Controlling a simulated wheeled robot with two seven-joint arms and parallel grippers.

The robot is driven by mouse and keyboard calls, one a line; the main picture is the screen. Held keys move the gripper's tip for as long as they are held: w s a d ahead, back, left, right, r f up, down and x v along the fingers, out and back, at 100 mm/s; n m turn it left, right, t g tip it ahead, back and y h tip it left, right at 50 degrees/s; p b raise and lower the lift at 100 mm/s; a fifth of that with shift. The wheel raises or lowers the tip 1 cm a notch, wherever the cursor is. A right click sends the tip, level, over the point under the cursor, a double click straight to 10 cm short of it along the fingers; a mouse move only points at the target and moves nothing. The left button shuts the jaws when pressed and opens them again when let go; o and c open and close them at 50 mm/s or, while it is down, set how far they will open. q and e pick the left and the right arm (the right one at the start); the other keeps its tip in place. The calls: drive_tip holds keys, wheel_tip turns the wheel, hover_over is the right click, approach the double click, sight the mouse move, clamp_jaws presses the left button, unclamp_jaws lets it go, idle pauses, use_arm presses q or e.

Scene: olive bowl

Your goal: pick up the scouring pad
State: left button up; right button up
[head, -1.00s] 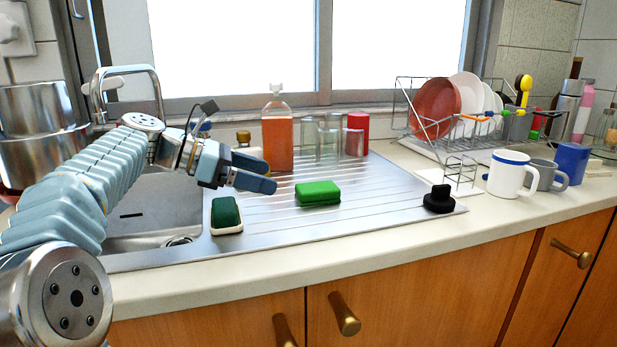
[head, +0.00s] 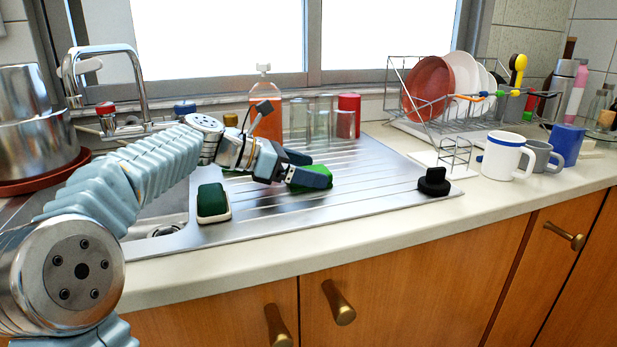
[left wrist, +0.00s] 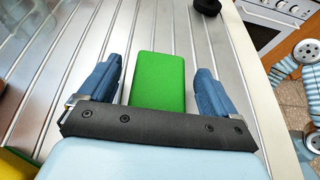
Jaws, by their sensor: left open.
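The bright green rectangular block, which looks like the scouring pad (left wrist: 158,82), lies flat on the ribbed metal drainboard. My left gripper (left wrist: 159,66) is open around it in the left wrist view, one blue finger along each long side. A narrow gap shows between the pad and each finger. In the head view my left gripper (head: 317,169) covers much of the pad (head: 320,168). My right gripper is not in view.
A dark green pad with a pale base (head: 213,203) lies by the sink. A black stopper (head: 433,182) sits at the drainboard's right end. An orange bottle (head: 266,125), glasses and a red canister (head: 348,115) stand behind. Mugs (head: 506,157) stand right.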

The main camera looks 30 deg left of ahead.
use_arm(q)
drive_tip(key=shift+w+d+f, duration=0.25)
drive_tip(key=shift+w+d, duration=0.15)
drive_tip(key=c, duration=1)
drive_tip(key=shift+c, duration=0.2)
